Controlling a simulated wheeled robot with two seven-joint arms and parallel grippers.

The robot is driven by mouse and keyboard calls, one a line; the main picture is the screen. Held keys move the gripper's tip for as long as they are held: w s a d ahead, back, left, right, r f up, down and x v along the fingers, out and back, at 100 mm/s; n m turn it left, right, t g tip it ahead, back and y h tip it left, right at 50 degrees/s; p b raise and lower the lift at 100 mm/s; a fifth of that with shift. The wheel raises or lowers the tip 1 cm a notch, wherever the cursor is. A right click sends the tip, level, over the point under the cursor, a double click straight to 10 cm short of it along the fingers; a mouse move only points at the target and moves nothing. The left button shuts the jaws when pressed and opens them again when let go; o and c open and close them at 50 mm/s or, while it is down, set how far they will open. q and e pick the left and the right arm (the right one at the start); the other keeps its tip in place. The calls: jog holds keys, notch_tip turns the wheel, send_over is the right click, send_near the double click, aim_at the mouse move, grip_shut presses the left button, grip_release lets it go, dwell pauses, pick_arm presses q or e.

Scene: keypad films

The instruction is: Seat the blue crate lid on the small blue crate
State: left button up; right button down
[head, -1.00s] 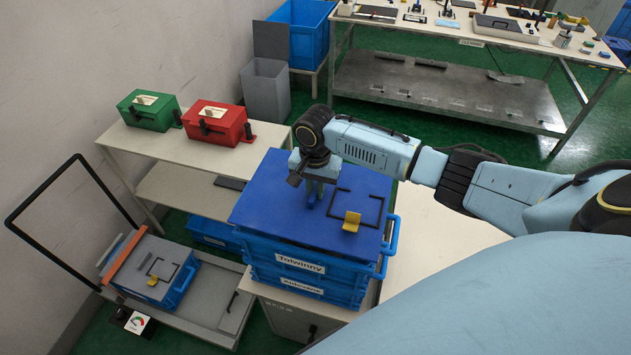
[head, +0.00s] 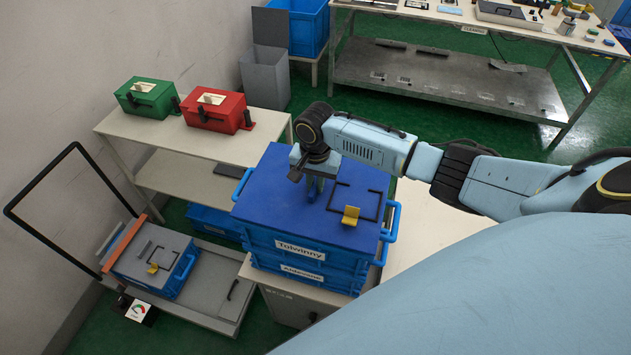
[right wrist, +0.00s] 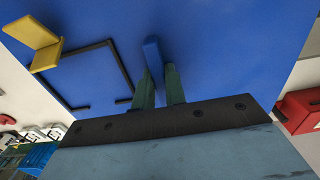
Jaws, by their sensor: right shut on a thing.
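The blue crate lid (head: 280,208) is a flat dark-blue plate with a black bracket outline and a yellow tab (head: 350,215). It lies level over the small blue crate (head: 262,238), labelled Tolwinny, its edges close to the crate's rim. I cannot tell whether any thin gap remains. My right gripper (head: 314,190) points down and is shut on the lid's blue upright grip. In the right wrist view the green fingers (right wrist: 159,90) flank this grip (right wrist: 153,58), and the lid (right wrist: 215,50) fills the background. The crate's inside is hidden. My left gripper is out of view.
The Tolwinny crate stands on another blue crate (head: 290,282) on a pale bench (head: 425,235). Green (head: 147,98) and red (head: 215,112) boxes stand on a shelf behind left. A trolley (head: 215,290) at lower left carries a grey-lidded blue crate (head: 180,270).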

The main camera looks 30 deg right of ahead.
aim_at(315, 183)
jog(key=shift+f, duration=0.6)
dwell(0.3)
jog(key=c, duration=1.4)
grip_release()
jog(key=shift+o, duration=0.2)
notch_tip(315, 183, up, 14)
jog(key=shift+f, duration=0.25)
